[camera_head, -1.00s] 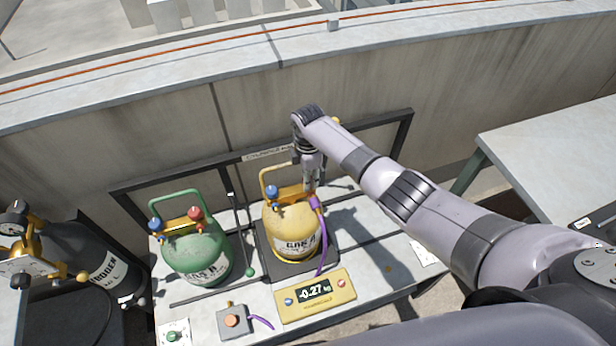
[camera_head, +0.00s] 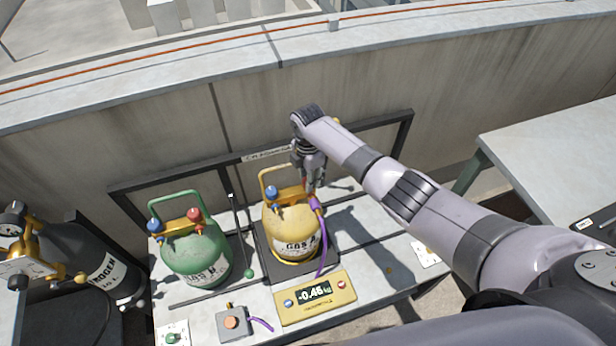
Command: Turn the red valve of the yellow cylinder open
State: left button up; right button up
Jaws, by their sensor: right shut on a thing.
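The yellow cylinder (camera_head: 291,226), labelled GAS A, stands upright on a dark scale plate (camera_head: 268,254) on the bench. Its blue valve (camera_head: 271,193) shows at the top left, and a purple hose (camera_head: 322,240) runs from its right side. My right gripper (camera_head: 313,186) points down at the top right of the cylinder and is shut on the red valve, of which only a sliver of red (camera_head: 306,187) shows between and beside the fingers. My left gripper is not in view.
A green cylinder (camera_head: 197,258) with blue and red valves stands to the left. The scale display (camera_head: 318,297) reads about -0.45. A grey box with an orange button (camera_head: 231,322) sits in front. A wall stands behind.

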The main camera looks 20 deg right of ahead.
jog(key=o, duration=1.2)
jog(key=shift+c, duration=0.2)
notch_tip(320, 180, up, 12)
